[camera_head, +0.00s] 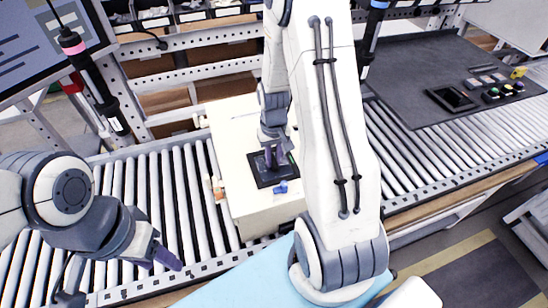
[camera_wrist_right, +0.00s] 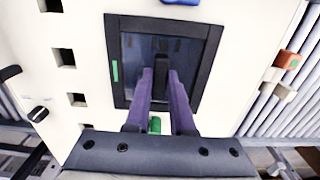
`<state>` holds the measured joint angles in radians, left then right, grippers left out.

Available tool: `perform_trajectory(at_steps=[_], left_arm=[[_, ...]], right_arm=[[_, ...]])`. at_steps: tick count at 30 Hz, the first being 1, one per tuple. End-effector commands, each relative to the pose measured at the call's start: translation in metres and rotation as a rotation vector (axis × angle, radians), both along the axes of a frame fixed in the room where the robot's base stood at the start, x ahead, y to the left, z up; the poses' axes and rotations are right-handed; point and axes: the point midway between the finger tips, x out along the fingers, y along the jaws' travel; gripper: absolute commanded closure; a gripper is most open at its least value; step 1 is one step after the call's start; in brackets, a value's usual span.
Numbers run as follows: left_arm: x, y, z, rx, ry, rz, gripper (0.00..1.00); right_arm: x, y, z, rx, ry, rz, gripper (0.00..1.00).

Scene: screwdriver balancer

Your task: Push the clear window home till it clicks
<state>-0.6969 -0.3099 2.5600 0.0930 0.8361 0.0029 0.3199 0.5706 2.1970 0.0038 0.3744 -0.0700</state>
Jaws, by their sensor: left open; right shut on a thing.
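The clear window (camera_wrist_right: 138,50) is a dark see-through pane in a black frame (camera_wrist_right: 112,45) on a cream box (camera_head: 240,125). In the head view the window (camera_head: 262,177) lies near the box's front end. My right gripper (camera_wrist_right: 161,80) comes down over it, with purple fingers shut on the upright black tab (camera_wrist_right: 161,68) at the window's middle. Whether the pane is flush in the frame cannot be told. My left gripper (camera_head: 168,258) is open and empty, low on the left over the rollers, apart from the box.
The box stands on a roller conveyor (camera_head: 135,185). A blue part (camera_head: 280,187) lies on the box beside the frame. Small orange and white parts (camera_head: 217,187) sit at its left edge. A dark mat (camera_head: 440,75) with devices lies right. Black-handled tools hang left (camera_head: 100,90).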

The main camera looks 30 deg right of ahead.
Motion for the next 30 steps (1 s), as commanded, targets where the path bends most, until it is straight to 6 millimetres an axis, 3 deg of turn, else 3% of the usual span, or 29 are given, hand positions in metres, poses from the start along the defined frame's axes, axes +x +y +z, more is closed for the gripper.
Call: perform_trajectory(at_steps=[7, 8, 9, 10, 11, 22, 26, 30], left_arm=[[0.000, 0.000, 0.001, 0.000, 0.000, 0.000, 0.50], [0.000, 0.000, 0.001, 0.000, 0.000, 0.000, 0.50], [0.000, 0.000, 0.001, 0.000, 0.000, 0.000, 0.50], [0.000, 0.000, 0.001, 0.000, 0.000, 0.000, 0.50], [0.000, 0.000, 0.001, 0.000, 0.000, 0.000, 0.50], [0.000, 0.000, 0.000, 0.000, 0.000, -0.001, 0.50], [0.000, 0.000, -0.004, 0.000, 0.000, -0.001, 0.50], [0.000, 0.000, -0.009, 0.000, 0.000, -0.001, 0.50]], right_arm=[[0.000, 0.000, 0.000, 0.000, -0.001, 0.000, 1.00], [0.000, 0.000, 0.000, 0.000, -0.001, 0.000, 0.75], [0.000, 0.000, 0.000, 0.000, -0.001, 0.000, 0.59], [0.000, 0.000, 0.000, 0.000, -0.001, 0.000, 0.48], [0.000, 0.000, 0.000, 0.000, -0.001, 0.000, 0.43], [0.001, 0.000, 0.004, 0.000, -0.001, 0.000, 0.43], [0.002, -0.001, 0.020, -0.002, -0.006, 0.000, 0.43], [0.002, -0.001, 0.048, -0.003, -0.008, 0.000, 0.43]])
